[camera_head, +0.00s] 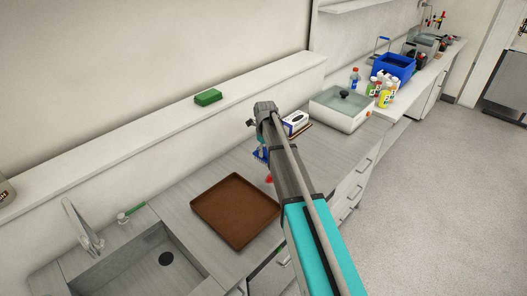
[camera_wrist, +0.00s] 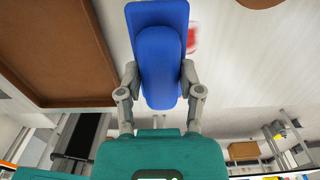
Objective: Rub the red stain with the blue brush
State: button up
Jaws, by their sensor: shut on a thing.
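The blue brush (camera_wrist: 160,20) is between the two fingers of my gripper (camera_wrist: 160,78) in the wrist view, and the gripper is shut on it. In the head view, the brush (camera_head: 260,154) shows as a small blue patch below my gripper (camera_head: 261,143), which my arm partly hides. The red stain (camera_head: 268,180) lies on the grey counter, just below the brush in the picture. In the wrist view, the stain (camera_wrist: 194,36) shows at the brush's right edge, partly hidden by it. I cannot tell whether the brush touches the counter.
A brown tray (camera_head: 208,212) lies on the counter left of the stain, near the sink (camera_head: 150,262). A white box-like device (camera_head: 337,116), bottles (camera_head: 384,90) and a blue basket (camera_head: 393,66) stand farther right. A green block (camera_head: 208,97) is on the back ledge.

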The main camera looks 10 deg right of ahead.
jog(key=shift+f, duration=0.15)
jog(key=shift+s+f+b, duration=0.1)
jog(key=shift+f+b, duration=2.7)
jog(key=shift+b, duration=0.15)
jog(key=shift+f+b, duration=1)
jog(key=shift+s+d, duration=0.1)
jog(key=shift+s+d+r, duration=0.1)
jog(key=shift+s+d, duration=0.4)
jog(key=shift+s, duration=0.2)
jog(key=shift+s+d+r, duration=0.1)
jog(key=shift+s+d, duration=0.4)
jog(key=shift+s, duration=0.2)
jog(key=shift+s+f, duration=0.1)
jog(key=shift+s+d+f, duration=0.1)
jog(key=shift+s+d, duration=0.45)
jog(key=shift+s, duration=0.2)
jog(key=shift+s+d, duration=0.55)
jog(key=shift+s, duration=0.2)
